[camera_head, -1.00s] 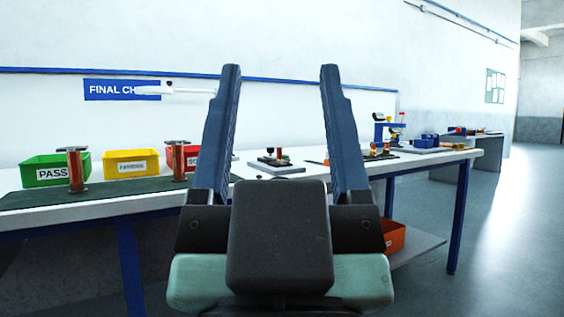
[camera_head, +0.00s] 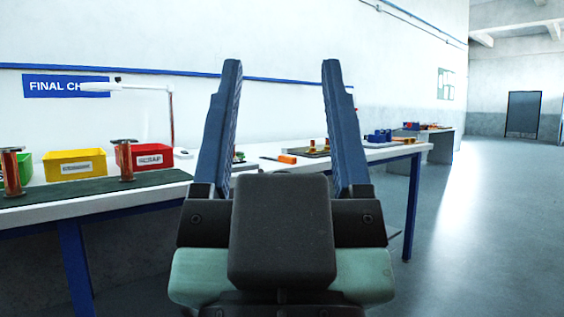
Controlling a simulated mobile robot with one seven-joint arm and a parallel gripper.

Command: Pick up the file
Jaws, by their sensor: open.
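My gripper (camera_head: 281,66) is open and empty, its two blue fingers pointing up in front of the camera. Between the fingers, well beyond them, a small orange piece (camera_head: 287,158) with a thin dark strip to its left lies on the white bench. It may be the file with its handle, but it is too small to be sure. My gripper is apart from it and touches nothing. The fingers hide parts of the bench.
The white bench (camera_head: 150,201) runs across the left and middle, with a yellow bin (camera_head: 75,155), a red scrap bin (camera_head: 141,146), a copper-coloured spool (camera_head: 125,166) and a dark mat (camera_head: 90,187). Another bench stands farther right. The floor (camera_head: 480,230) at right is clear.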

